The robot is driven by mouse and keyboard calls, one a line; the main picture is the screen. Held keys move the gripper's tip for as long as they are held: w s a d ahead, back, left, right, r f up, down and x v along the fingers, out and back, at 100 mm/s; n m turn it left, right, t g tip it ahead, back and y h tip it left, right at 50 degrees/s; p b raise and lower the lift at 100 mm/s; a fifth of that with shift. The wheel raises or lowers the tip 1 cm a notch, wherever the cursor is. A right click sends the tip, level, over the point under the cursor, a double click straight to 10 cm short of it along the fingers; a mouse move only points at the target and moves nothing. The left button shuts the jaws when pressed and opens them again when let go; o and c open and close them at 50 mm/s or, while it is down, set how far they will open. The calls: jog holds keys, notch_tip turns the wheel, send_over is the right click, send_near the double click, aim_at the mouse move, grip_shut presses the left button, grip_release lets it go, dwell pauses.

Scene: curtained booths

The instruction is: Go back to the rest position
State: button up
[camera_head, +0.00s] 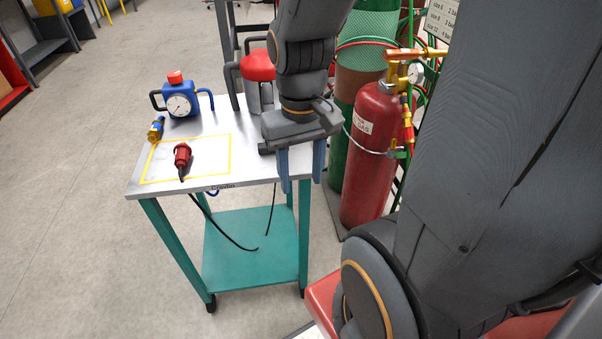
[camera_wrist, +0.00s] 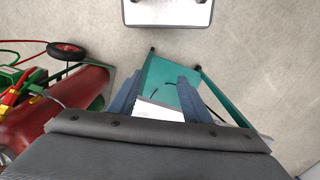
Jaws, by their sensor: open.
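My gripper (camera_head: 301,172) hangs at the right front edge of a small table in the head view, fingers pointing down. Its two blue-grey fingers are apart with nothing between them. In the wrist view the open fingers (camera_wrist: 160,100) show above the teal lower shelf and a pale strip of the table top. The table (camera_head: 215,140) has a light top with a yellow outlined square and teal legs. A red fitting (camera_head: 182,156) with a dark cable end sits inside the outline. A blue and brass fitting (camera_head: 156,129) lies at the table's left edge.
A blue gauge device (camera_head: 180,103) with a red knob stands at the table's back. A red-topped object (camera_head: 257,68) is partly hidden by my arm. A red gas cylinder (camera_head: 371,150) and a green one stand close right of the table.

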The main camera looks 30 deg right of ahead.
jog(key=shift+n, duration=0.8)
jog(key=a+p, duration=0.1)
jog(key=a+r+p, duration=0.1)
jog(key=a, duration=0.1)
jog(key=a+r+p, duration=0.1)
jog(key=shift+s+a+r+p, duration=0.15)
jog(key=shift+a+p, duration=0.05)
jog(key=shift+p, duration=0.2)
